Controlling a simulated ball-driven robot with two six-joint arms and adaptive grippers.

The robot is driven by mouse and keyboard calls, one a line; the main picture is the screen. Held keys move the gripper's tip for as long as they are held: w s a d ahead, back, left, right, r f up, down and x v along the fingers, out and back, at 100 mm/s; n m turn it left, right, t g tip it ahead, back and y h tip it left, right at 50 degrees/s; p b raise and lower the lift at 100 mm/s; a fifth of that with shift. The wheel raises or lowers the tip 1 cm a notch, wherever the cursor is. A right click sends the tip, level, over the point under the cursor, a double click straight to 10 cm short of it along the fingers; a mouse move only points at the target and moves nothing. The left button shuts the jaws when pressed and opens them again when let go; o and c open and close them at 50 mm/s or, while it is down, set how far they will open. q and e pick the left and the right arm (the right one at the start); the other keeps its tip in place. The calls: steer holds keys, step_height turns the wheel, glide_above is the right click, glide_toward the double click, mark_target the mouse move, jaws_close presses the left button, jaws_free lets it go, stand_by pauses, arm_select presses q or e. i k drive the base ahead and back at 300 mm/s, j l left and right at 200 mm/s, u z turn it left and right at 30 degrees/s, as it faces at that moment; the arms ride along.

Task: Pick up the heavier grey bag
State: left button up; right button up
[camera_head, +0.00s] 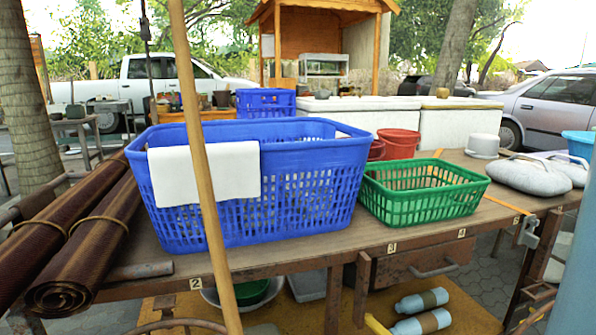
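Two grey bags lie at the right end of the long table. The nearer, larger-looking grey bag (525,177) is plump and rounded, with its top facing up. The second grey bag (575,172) lies just behind it to the right, and its right part is cut off from sight by a blue-grey upright shape. Weight cannot be seen from their look. Neither of my grippers shows in the head view.
The table (400,235) also bears a blue basket (290,190) with a white cloth (205,172), a green basket (425,190), red buckets (398,143), a white pot (482,146) and brown rolled mats (85,250). A wooden pole (200,170) stands in front. Bottles (421,301) lie below.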

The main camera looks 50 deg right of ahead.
mark_target(528, 178)
steer(key=z, duration=3.05)
steer(key=i+l+u, duration=0.15)
steer(key=l, duration=0.25)
steer(key=l+u, duration=0.1)
steer(key=l, duration=0.35)
steer(key=i+l+u, duration=0.5)
steer(key=l, duration=0.2)
steer(key=i+l+u, duration=0.1)
steer(key=l+u, duration=0.15)
steer(key=i+l+u, duration=0.25)
steer(key=l, duration=0.3)
steer(key=l+u, duration=0.2)
steer(key=l, duration=0.2)
steer(key=l+u, duration=0.25)
steer(key=l, duration=0.2)
